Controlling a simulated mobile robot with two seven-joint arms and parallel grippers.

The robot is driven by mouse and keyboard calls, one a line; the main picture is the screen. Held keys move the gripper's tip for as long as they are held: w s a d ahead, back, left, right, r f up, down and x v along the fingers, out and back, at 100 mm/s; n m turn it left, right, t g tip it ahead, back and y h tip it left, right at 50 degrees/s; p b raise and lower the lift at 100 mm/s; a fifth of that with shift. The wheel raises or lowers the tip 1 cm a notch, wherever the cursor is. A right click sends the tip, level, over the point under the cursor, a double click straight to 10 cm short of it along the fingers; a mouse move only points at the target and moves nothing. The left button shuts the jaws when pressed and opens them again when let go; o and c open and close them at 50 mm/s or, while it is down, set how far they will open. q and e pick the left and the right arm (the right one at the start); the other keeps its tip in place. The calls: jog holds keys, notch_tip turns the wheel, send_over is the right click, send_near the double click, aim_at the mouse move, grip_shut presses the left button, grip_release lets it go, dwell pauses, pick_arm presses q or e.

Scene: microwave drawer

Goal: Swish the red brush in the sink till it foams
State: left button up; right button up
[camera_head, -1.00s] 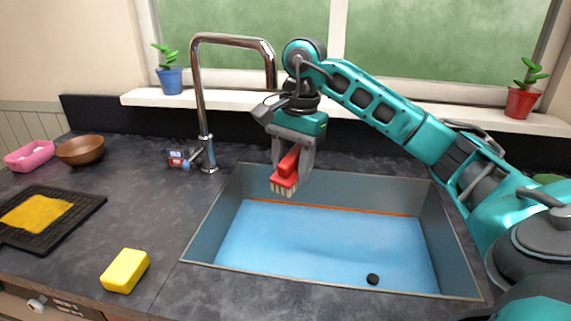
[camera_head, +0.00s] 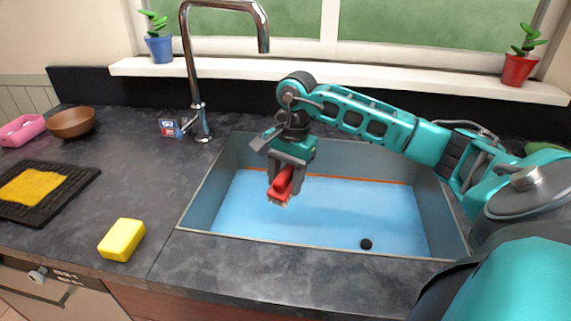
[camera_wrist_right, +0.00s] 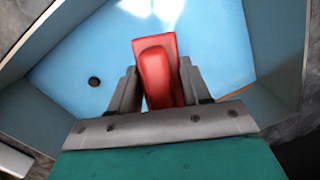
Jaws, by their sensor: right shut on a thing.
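The red brush (camera_head: 284,184) is held in my right gripper (camera_head: 287,178), its pale bristles pointing down. The right wrist view also shows the red brush (camera_wrist_right: 159,72) between the two fingers of the right gripper (camera_wrist_right: 158,92). The sink (camera_head: 204,194) is a grey-walled basin with blue water (camera_head: 345,212) in it. The brush is over the left part of the sink, its bristles low, near or at the water; I cannot tell if they touch. No foam shows in the head view; pale bright patches show on the water in the wrist view. My left gripper is out of view.
A small black round thing (camera_head: 366,244) is in the sink near its front wall. The tall tap (camera_head: 194,82) stands at the sink's back left. A yellow sponge (camera_head: 121,239) and a black mat with a yellow cloth (camera_head: 35,186) lie on the counter at left.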

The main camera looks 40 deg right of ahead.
notch_tip(320, 180, down, 16)
jog(key=b, duration=1.1)
jog(key=shift+r, duration=0.2)
jog(key=shift+f+b, duration=0.7)
jog(key=shift+b, duration=0.1)
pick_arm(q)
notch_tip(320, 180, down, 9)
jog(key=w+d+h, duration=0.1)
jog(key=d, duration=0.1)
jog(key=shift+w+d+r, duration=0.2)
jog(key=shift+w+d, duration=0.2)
pick_arm(e)
jog(key=shift+f, duration=0.1)
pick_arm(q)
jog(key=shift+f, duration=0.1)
pick_arm(e)
jog(key=shift+w+a, duration=0.1)
